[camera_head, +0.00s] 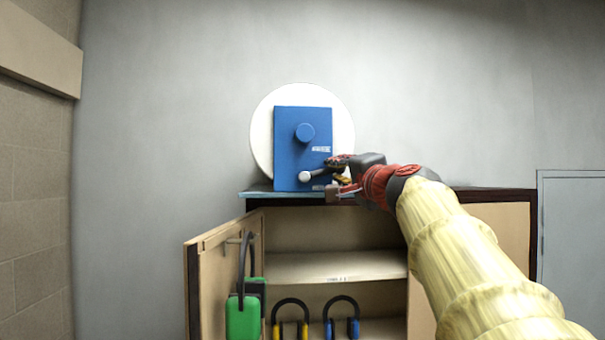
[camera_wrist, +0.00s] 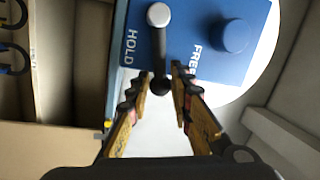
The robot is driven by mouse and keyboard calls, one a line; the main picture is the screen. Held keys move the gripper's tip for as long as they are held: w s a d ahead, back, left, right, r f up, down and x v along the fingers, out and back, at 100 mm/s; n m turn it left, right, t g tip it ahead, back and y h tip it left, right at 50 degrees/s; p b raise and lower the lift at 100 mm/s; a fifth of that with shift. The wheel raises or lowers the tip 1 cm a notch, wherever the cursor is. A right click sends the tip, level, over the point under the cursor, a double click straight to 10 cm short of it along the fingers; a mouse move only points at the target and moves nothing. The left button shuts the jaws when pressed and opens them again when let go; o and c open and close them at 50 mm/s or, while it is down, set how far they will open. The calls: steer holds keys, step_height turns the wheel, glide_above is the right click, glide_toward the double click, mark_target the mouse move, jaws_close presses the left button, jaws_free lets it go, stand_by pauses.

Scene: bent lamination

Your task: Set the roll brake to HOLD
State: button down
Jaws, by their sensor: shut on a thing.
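The roll brake is a blue panel (camera_head: 289,150) with a round blue knob (camera_head: 305,132), in front of a white roll (camera_head: 262,125). Its lever has a silver pivot (camera_head: 305,176) and a black arm (camera_wrist: 160,48) ending in a dark ball. In the head view the lever points right, tilted slightly up. In the wrist view it lies between the HOLD label (camera_wrist: 130,47) and the partly hidden FREE label (camera_wrist: 197,62), on neither. My gripper (camera_head: 338,172) is shut on the lever's ball end, with a fingertip on each side in the wrist view (camera_wrist: 160,78).
The brake stands on a cabinet top (camera_head: 265,190). Below, an open cabinet door (camera_head: 222,262) holds a green item (camera_head: 242,316). Ear defenders (camera_head: 341,308) sit on the lower shelf, and the upper shelf (camera_head: 335,267) looks empty. Bare wall surrounds the roll.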

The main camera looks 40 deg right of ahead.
steer(key=shift+f+m+h+b, duration=0.3)
steer(key=shift+f+m+b, duration=0.3)
steer(key=shift+m, duration=0.35)
steer(key=shift+f+m+h+b, duration=0.3)
steer(key=shift+f+m+b, duration=0.25)
steer(key=shift+m, duration=0.4)
steer(key=c, duration=2)
jaws_free()
steer(key=shift+o, duration=0.9)
steer(key=shift+s+r, duration=0.1)
steer(key=shift+s, duration=0.1)
steer(key=shift+w, duration=0.1)
steer(key=v, duration=0.7)
steer(key=shift+s, duration=0.25)
